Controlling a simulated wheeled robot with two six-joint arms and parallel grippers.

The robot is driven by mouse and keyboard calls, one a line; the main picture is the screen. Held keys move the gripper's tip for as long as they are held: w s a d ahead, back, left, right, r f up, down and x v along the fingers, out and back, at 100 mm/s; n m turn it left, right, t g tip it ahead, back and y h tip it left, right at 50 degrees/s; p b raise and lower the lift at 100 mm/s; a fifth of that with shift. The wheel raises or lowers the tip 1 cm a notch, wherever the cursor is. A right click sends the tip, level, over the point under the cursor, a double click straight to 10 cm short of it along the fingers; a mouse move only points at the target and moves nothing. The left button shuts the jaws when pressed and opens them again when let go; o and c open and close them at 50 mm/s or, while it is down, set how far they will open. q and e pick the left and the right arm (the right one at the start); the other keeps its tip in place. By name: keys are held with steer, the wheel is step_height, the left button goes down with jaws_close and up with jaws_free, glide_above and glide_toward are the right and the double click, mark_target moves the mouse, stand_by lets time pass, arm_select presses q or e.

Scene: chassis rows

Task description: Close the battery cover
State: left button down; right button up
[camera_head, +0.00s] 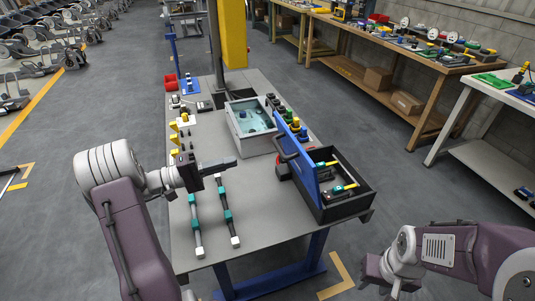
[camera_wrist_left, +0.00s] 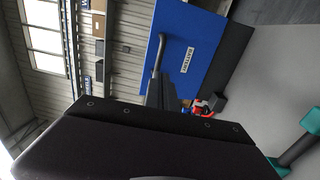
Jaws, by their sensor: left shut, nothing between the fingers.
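The blue battery cover (camera_head: 302,167) stands upright, open, along the left side of the black battery box (camera_head: 345,207). A dark handle (camera_head: 284,147) is on its left, outer face. In the left wrist view the cover (camera_wrist_left: 190,45) shows a white label and the handle (camera_wrist_left: 157,55). My left gripper (camera_head: 236,162) is shut and empty, above the table to the left of the cover, with a gap between them in the head view. Its dark fingers (camera_wrist_left: 162,92) overlap the cover's lower part in the wrist view. My right gripper (camera_head: 368,272) is off the table at lower right; its fingers are unclear.
The box holds dark parts with yellow-and-teal pieces. A grey bin (camera_head: 250,126) stands behind the cover on the grey table (camera_head: 262,215). Two teal-and-grey rods (camera_head: 195,225) lie in front of my left gripper. Small parts line the table's back left.

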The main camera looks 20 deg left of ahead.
arm_select(q)
steer(key=x, duration=1.1)
steer(key=shift+w+d, duration=0.2)
steer(key=shift+d, duration=0.2)
